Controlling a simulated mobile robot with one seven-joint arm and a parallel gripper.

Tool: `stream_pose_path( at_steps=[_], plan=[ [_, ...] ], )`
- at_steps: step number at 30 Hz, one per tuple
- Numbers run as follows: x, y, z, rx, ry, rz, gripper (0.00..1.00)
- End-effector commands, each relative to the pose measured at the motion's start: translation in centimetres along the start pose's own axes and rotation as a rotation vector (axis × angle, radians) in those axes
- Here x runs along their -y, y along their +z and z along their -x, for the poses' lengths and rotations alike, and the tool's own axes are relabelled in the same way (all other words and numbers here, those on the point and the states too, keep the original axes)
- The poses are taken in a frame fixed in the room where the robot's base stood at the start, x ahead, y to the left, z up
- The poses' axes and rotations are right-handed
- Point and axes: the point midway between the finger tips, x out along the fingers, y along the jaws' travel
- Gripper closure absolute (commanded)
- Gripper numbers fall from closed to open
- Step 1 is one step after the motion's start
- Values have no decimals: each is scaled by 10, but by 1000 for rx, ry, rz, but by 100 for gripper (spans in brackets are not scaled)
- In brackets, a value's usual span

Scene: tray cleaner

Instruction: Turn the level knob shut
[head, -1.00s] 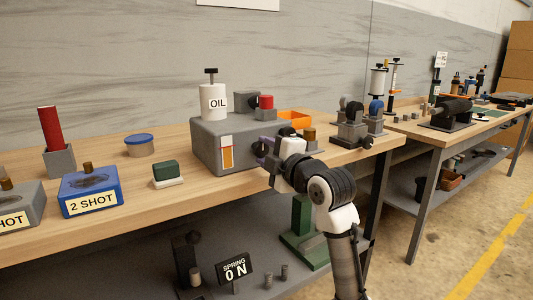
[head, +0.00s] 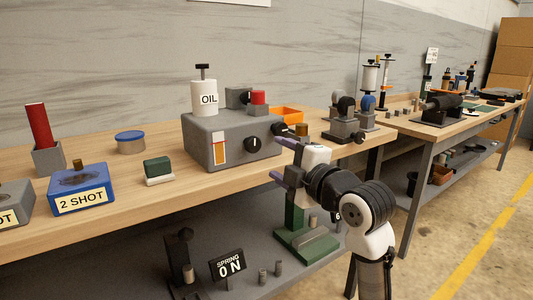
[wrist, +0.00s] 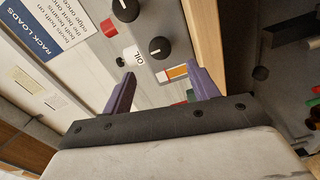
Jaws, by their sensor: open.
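The grey oil unit (head: 202,142) sits on the bench with a white OIL bottle (head: 204,98) on top. Its front has an orange-filled level gauge (head: 220,149) and, to the right of it, a black knob (head: 254,143) with a white mark that looks about upright. The knob also shows in the wrist view (wrist: 160,47), beyond the fingertips, beside the gauge (wrist: 175,73). My gripper (head: 279,159) is open and empty, in front of the unit at its right, apart from the knob. Its purple fingers (wrist: 162,80) are spread wide in the wrist view.
A green-topped block (head: 158,170) and a blue 2 SHOT box (head: 82,188) lie left. A SPRING ON sign (head: 227,265) is below.

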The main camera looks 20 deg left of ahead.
Motion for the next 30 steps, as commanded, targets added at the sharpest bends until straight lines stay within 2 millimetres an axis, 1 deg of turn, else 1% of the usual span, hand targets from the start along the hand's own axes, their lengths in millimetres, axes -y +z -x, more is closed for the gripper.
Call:
stream_pose_path(
  at_steps=[1, 3, 6, 9, 13, 22, 23, 26, 29, 30],
  plan=[
    [0, 1, 11, 2, 1, 0, 41],
    [0, 0, 24, 2, 1, 0, 41],
    [0, 1, 37, 1, 0, -1, 41],
    [0, 0, 45, 0, 0, 0, 41],
    [0, 0, 49, -1, 0, 0, 41],
    [0, 0, 48, -1, -1, 0, 41],
    [0, -4, 44, -7, 9, -10, 41],
    [-4, -27, 23, -41, 81, -80, 41],
    [-14, -70, -4, -115, 211, -208, 41],
    [-19, -93, -14, -159, 272, -269, 41]
  ],
)
